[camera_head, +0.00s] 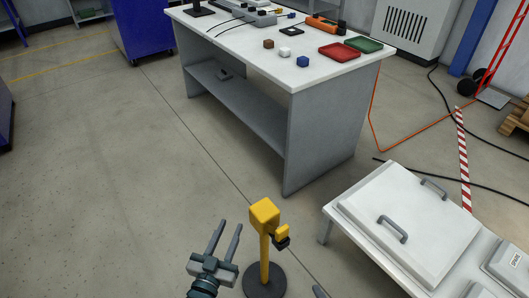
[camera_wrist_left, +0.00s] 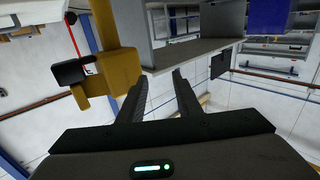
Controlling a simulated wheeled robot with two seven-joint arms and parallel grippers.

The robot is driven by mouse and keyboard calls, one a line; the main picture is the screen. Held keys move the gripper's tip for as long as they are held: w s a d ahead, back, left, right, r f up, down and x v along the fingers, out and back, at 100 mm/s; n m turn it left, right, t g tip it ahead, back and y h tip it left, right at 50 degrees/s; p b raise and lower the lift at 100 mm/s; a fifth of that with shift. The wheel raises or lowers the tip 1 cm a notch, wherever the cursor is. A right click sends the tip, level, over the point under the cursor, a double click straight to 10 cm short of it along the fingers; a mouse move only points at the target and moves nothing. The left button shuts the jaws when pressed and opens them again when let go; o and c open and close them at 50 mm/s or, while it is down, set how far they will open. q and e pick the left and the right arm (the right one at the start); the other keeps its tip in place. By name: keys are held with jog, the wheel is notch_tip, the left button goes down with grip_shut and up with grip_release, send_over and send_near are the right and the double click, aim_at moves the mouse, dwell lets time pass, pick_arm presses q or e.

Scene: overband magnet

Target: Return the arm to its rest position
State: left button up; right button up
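My left gripper (camera_head: 229,228) is at the bottom of the head view, its two fingers apart with nothing between them. In the left wrist view my left gripper (camera_wrist_left: 160,83) also shows two separated fingers and an empty gap. A yellow post (camera_head: 264,250) on a dark round base stands just right of the gripper in the head view, apart from it as far as I can see. The same yellow post (camera_wrist_left: 117,32) shows close by in the wrist view. A small grey tip at the bottom edge of the head view may be my right gripper (camera_head: 319,291); the rest is out of frame.
A white-topped workbench (camera_head: 300,80) stands ahead with small cubes, a red tray (camera_head: 339,52) and a green tray (camera_head: 363,44). A white cabinet with a handled lid (camera_head: 408,215) is at lower right. The floor (camera_head: 110,190) at left is clear.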

pick_arm(q)
jog(key=s+a+f+g+y+p, duration=0.1)
jog(key=s+a+f+g+p, duration=0.2)
jog(key=s+f, duration=0.4)
jog(key=s+a+f+g+y+p, duration=0.1)
jog(key=s+a+f+g+p, duration=0.2)
jog(key=s+f+g+p, duration=0.2)
jog(key=s+a+f+g+y+p, duration=0.1)
jog(key=s+a+f+g+p, duration=0.2)
jog(key=s+f, duration=0.8)
jog(key=s+g+p, duration=0.1)
jog(key=s+p, duration=0.1)
jog(key=s, duration=0.1)
jog(key=shift+n+y, duration=0.4)
pick_arm(e)
jog(key=s+d+m+g, duration=0.1)
jog(key=s+m+g, duration=0.1)
jog(key=s+m, duration=0.4)
jog(key=s+d+f+m+g, duration=0.1)
jog(key=s+m+g, duration=0.2)
jog(key=s+m, duration=0.4)
jog(key=shift+d+m+h, duration=0.25)
jog(key=shift+m+h, duration=0.15)
jog(key=shift+m, duration=0.8)
pick_arm(q)
jog(key=shift+d, duration=0.1)
pick_arm(e)
jog(key=shift+w, duration=0.1)
